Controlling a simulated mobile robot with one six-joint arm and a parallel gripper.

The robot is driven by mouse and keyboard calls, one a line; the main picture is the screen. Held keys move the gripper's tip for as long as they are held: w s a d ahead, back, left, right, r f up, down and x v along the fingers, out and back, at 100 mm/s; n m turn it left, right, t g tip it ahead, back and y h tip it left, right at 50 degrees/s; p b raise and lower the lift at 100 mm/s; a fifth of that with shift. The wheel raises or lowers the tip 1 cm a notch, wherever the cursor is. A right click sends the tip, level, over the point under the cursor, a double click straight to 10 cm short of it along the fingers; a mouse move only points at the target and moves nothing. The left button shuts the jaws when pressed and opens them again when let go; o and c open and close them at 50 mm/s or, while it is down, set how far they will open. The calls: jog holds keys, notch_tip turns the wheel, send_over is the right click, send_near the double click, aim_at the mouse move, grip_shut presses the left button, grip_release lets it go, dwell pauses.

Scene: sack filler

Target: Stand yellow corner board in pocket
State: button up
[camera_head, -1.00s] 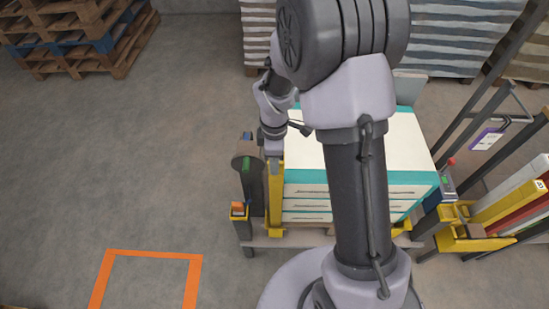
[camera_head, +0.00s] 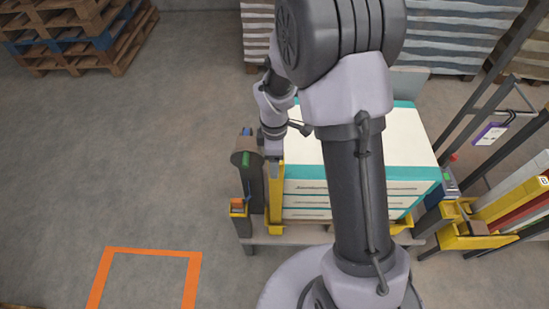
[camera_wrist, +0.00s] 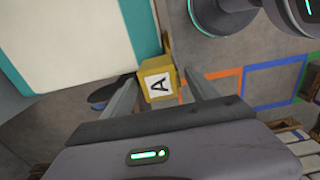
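The yellow corner board (camera_head: 275,198) stands upright at the front left corner of the stack of white and teal packs (camera_head: 307,187) in the head view. Its end, marked with a letter A, shows in the wrist view (camera_wrist: 157,80). My gripper (camera_wrist: 162,80) is at the board's upper end, with one finger on each side of it. A gap shows beside the right finger, and the left finger lies close to the board's edge. The board's foot is near the yellow metalwork at the stack's base. I cannot make out the pocket clearly.
A yellow rack (camera_head: 470,240) holds several coloured boards at the right. An orange floor outline (camera_head: 150,250) is at front left. Wooden pallets (camera_head: 75,35) stand far left.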

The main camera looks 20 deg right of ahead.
jog(key=shift+r, duration=0.1)
notch_tip(320, 180, up, 17)
jog(key=p, duration=0.6)
jog(key=shift+r, duration=0.1)
